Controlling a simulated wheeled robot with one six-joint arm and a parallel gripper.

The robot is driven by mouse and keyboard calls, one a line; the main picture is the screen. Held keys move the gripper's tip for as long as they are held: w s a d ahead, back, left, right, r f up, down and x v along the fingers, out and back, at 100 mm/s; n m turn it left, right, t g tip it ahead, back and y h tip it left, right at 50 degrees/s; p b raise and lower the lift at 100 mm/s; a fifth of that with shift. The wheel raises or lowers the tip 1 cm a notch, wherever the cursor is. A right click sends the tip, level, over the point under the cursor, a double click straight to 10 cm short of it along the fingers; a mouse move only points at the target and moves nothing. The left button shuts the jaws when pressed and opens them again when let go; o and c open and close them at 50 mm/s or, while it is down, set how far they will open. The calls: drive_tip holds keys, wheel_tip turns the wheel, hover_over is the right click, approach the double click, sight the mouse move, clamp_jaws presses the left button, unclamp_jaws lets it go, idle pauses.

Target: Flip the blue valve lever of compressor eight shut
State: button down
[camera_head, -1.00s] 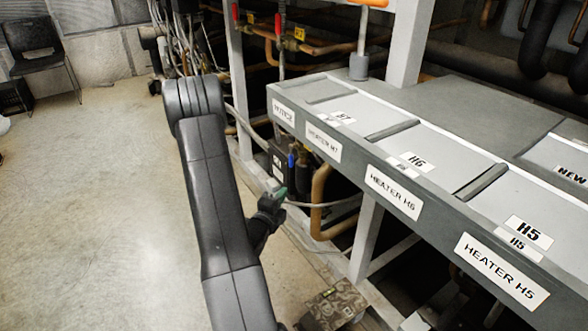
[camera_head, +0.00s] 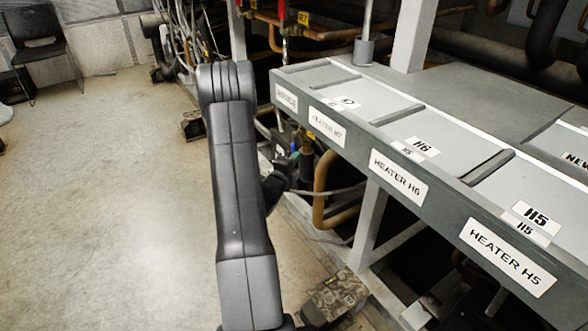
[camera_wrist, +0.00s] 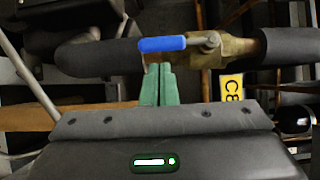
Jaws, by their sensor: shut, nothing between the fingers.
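The blue valve lever (camera_wrist: 162,44) shows in the wrist view, lying level across the upper middle. Its right end joins a brass valve body (camera_wrist: 235,48) with a grey stem. A yellow tag (camera_wrist: 232,88) reading "C8" hangs just below the valve. My gripper (camera_wrist: 158,68) has its green fingers together, with tips just below the lever; I cannot tell whether they touch it.
Black insulated pipe (camera_wrist: 95,55) runs left of the valve, and more lies to its right. A copper pipe (camera_wrist: 90,115) passes below. In the head view, a grey heater shelf (camera_head: 330,98) overhangs the rack at right. Open floor (camera_head: 100,210) lies at left; a chair (camera_head: 45,45) stands far back.

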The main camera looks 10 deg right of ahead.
drive_tip(key=shift+w, duration=0.55)
